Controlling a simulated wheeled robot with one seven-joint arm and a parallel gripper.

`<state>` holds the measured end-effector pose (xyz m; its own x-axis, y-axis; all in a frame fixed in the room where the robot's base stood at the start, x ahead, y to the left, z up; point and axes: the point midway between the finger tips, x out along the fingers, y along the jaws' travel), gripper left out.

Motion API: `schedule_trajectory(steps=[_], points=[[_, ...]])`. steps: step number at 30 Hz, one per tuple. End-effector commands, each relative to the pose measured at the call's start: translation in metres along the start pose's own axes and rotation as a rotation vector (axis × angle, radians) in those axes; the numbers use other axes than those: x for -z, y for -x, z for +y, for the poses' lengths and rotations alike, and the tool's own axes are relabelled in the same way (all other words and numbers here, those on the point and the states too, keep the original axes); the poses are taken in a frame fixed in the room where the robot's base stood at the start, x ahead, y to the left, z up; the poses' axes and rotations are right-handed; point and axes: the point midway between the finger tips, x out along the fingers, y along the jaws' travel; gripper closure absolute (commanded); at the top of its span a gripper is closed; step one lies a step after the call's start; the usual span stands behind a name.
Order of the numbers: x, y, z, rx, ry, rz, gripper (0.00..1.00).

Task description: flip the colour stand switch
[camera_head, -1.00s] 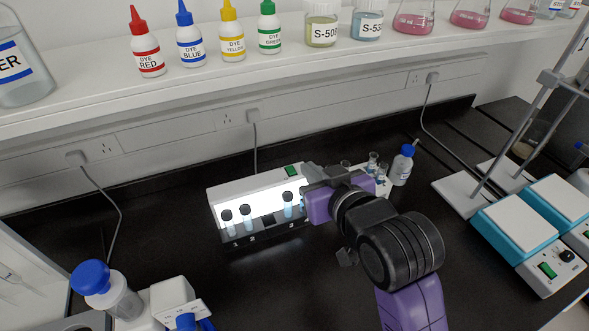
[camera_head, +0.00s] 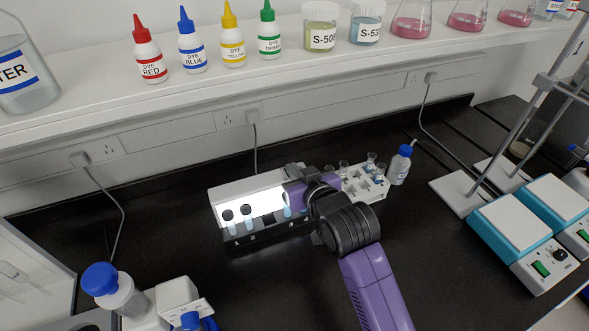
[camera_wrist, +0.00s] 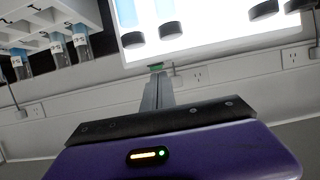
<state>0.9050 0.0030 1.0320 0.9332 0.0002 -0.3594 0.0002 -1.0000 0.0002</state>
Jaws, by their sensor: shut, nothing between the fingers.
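My gripper (camera_head: 292,169) is shut and empty, over the right part of the stand's top, and hides the switch there in the head view. In the wrist view, the green switch (camera_wrist: 156,66) shows right at the tip of my shut gripper (camera_wrist: 157,76), above the lit panel (camera_wrist: 215,30). I cannot tell whether they touch. The third vial is partly hidden by my arm.
A white rack (camera_head: 377,194) with small vials and a blue-capped bottle (camera_head: 400,166) stand just right of my gripper. Hotplates (camera_head: 522,230) and metal stands are at the right. Dye bottles line the shelf (camera_head: 110,112) above. Bare bench lies in front of the stand.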

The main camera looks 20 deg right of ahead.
Motion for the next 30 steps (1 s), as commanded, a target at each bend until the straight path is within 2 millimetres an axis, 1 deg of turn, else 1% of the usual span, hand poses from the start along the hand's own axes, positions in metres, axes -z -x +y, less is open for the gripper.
schedule_trajectory(steps=[8, 12, 13, 22, 30], points=[[0.0, 0.0, 0.0, 0.0, 0.0, 0.001, 1.0], [-0.011, -0.002, 0.0, 0.0, 0.0, 0.003, 1.0], [-0.008, -0.001, 0.0, 0.0, 0.0, 0.003, 1.0], [-0.008, -0.001, 0.0, 0.0, 0.0, -0.004, 1.0], [0.004, 0.004, 0.0, 0.0, 0.0, -0.001, 1.0]])
